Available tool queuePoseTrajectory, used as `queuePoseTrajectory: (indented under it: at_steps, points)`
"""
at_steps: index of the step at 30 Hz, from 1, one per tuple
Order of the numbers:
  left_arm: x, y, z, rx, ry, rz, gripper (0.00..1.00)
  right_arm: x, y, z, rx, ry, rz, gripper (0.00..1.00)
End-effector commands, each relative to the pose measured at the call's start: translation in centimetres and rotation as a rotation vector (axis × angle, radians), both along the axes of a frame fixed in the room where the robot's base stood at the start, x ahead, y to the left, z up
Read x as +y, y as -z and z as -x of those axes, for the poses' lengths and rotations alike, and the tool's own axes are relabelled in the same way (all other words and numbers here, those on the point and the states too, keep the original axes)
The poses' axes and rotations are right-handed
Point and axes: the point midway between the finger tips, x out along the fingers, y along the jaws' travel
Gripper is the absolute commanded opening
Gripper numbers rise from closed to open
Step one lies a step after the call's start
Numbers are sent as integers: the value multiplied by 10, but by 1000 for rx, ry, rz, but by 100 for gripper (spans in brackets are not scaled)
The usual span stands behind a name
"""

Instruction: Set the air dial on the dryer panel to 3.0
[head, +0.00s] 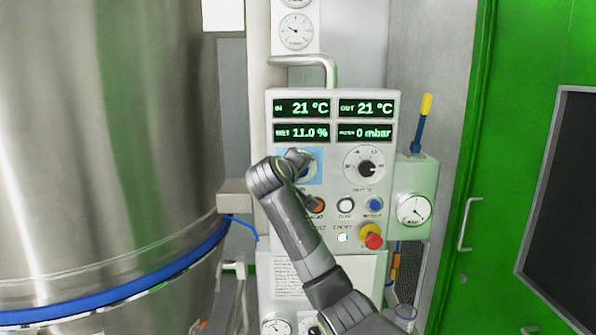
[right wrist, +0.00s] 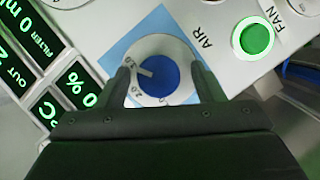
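The air dial (right wrist: 158,74) is a blue knob with a white pointer on a round white scale, set on a light-blue square beside the word AIR. In the right wrist view the pointer aims up and left, near small scale digits; the exact setting is hard to read. My right gripper (right wrist: 162,72) is open, one finger on each side of the knob, with small gaps visible. In the head view my right arm comes up from the bottom, and the gripper (head: 298,160) covers most of the dial on the dryer panel (head: 333,97). My left gripper is out of view.
A black-knobbed dial (head: 366,167) sits right of the air dial. Below are several buttons and a red emergency knob (head: 373,241). The fan button (right wrist: 254,38) shows green in the wrist view. A large steel vessel (head: 110,130) stands left, a green door (head: 480,200) right.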

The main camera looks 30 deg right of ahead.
Motion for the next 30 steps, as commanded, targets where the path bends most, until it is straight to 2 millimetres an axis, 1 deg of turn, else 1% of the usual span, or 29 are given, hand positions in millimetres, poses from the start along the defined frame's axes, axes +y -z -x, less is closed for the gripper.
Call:
queuePoseTrajectory:
  at_steps: [7, 11, 14, 24, 30]
  points:
    - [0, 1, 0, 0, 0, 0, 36, 1, -1, 1, -1, 0, 1, 61]
    - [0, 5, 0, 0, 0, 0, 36, 9, -2, 6, -3, -2, 1, 61]
    - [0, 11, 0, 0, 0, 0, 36, 22, -4, 16, -5, -3, 0, 61]
    - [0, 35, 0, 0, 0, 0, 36, 85, -21, 68, -5, -6, -2, 61]
    - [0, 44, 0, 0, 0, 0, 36, 115, -31, 93, -3, -4, -2, 61]
